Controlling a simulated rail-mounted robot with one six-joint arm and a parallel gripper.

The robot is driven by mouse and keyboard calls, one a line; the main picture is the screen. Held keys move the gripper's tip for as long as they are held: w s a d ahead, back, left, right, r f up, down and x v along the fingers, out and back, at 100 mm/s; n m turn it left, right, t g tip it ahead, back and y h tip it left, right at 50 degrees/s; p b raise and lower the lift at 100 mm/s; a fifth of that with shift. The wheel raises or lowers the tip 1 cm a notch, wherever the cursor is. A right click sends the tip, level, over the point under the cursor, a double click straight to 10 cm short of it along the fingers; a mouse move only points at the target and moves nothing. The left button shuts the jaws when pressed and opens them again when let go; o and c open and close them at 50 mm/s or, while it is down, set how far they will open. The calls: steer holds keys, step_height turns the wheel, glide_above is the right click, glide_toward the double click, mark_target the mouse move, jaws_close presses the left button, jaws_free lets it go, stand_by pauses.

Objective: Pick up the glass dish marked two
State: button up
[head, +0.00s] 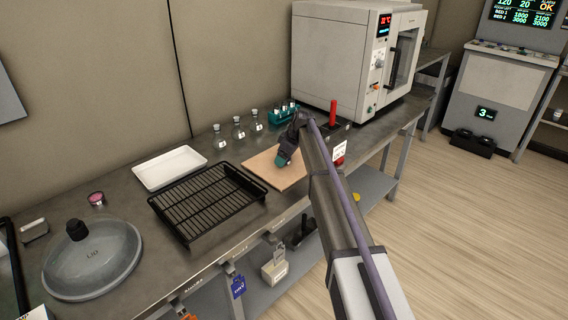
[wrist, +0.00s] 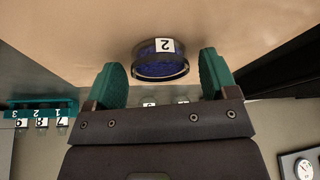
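The glass dish marked two (wrist: 160,68) shows in the wrist view, with a white label reading 2 and dark blue contents. It rests on the tan board (head: 258,167). My gripper (wrist: 162,66) is open, with one teal finger to each side of the dish in the picture and gaps on both sides. I cannot tell whether the fingertips reach past the dish's near edge. In the head view my gripper (head: 285,157) is low over the board, and the dish is hidden behind it.
A black wire rack tray (head: 208,200) lies left of the board, beside a white tray (head: 169,168). Several small flasks (head: 238,128) and a teal rack (head: 280,114) stand behind. A red cylinder (head: 333,112) and a large oven-like machine (head: 340,60) stand to the right.

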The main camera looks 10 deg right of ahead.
steer(key=c, duration=0.8)
